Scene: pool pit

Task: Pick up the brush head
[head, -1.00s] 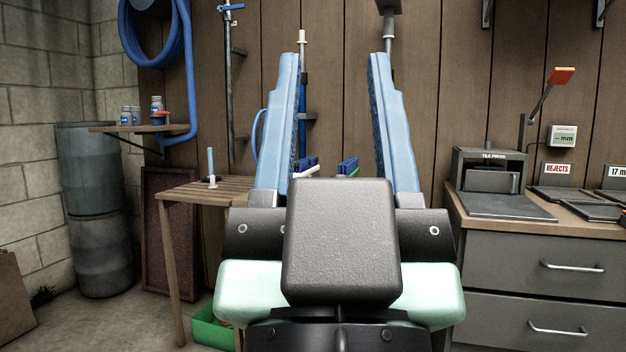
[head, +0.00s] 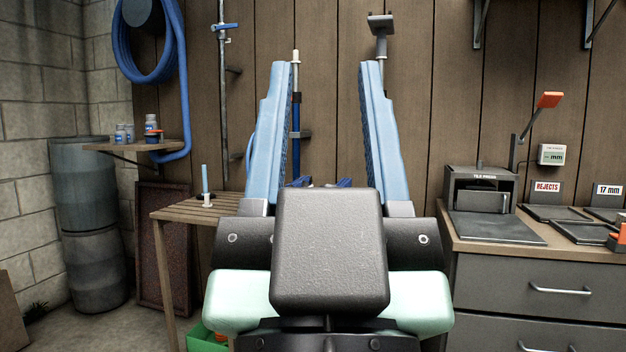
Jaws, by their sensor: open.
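My gripper (head: 326,66) is open and empty, its two light-blue fingers pointing up and away in front of the plank wall. Low between the fingers, beyond my dark wrist block, show the tops of two blue brush-like pieces, one on the left (head: 300,181) and one on the right (head: 344,183). Their lower parts are hidden behind my wrist. I cannot tell which is the brush head, or how far beyond the fingers they lie.
A slatted wooden table (head: 196,211) stands left, with a small blue upright stick (head: 204,180) on it. A drawer counter on the right carries a tile press (head: 482,190) and trays. A green bin (head: 203,338) sits low left. Barrels (head: 92,225) stand in the corner.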

